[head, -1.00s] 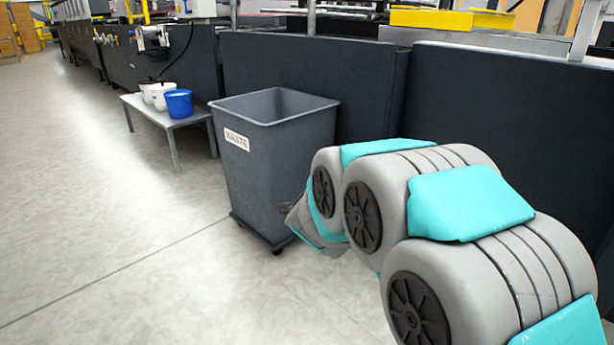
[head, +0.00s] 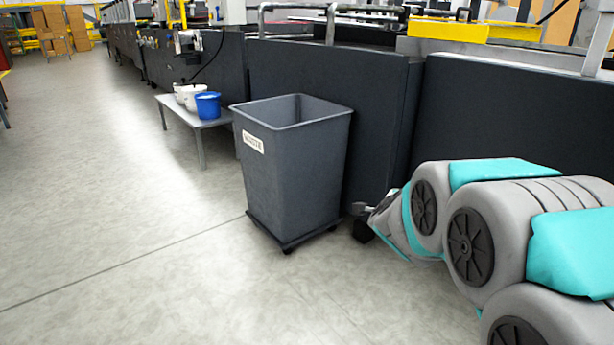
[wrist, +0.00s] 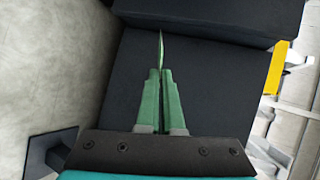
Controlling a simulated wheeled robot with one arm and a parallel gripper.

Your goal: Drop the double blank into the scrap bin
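The scrap bin (head: 292,178) is a tall, open-topped grey bin with a white label, upright on the floor in the middle of the head view. I cannot see its inside bottom. My gripper (wrist: 160,74) has green fingers nearly together in the wrist view. A thin pale-green sliver (wrist: 161,48) sticks out beyond the fingertips, and it looks like the double blank seen edge-on, held between them. In the head view my folded arm is low to the right of the bin, apart from it in the picture. The fingers and blank cannot be made out there.
A dark machine panel (head: 480,125) runs behind the bin and my arm. A low table (head: 198,122) with white pots and a blue bucket (head: 207,105) stands left of the bin. The floor (head: 120,220) in front and to the left is clear.

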